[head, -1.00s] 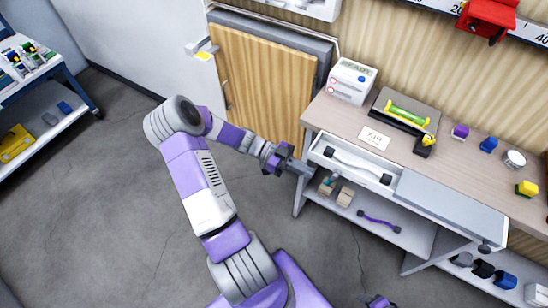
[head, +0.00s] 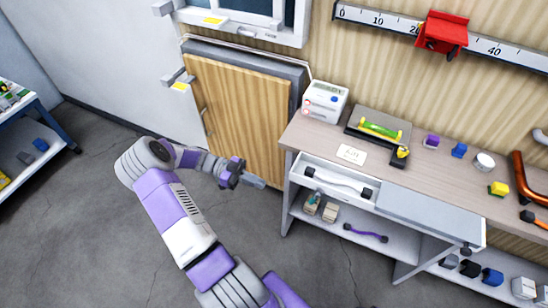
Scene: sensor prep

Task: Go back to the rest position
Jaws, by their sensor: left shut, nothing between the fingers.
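My left arm reaches up from the bottom of the head view. Its gripper (head: 254,181) is shut and empty, in front of the wooden cabinet door (head: 255,105) and to the left of the workbench (head: 325,131). It appears apart from the bench's open drawer (head: 323,171), which holds a white cable with dark ends (head: 338,182). My right gripper is not in view.
On the bench are a white box with a display (head: 324,101), a tray with a green-yellow tool (head: 380,130), a card (head: 351,155) and small coloured blocks. Shelves below hold more parts. A cart (head: 40,125) stands at the left. The floor between is clear.

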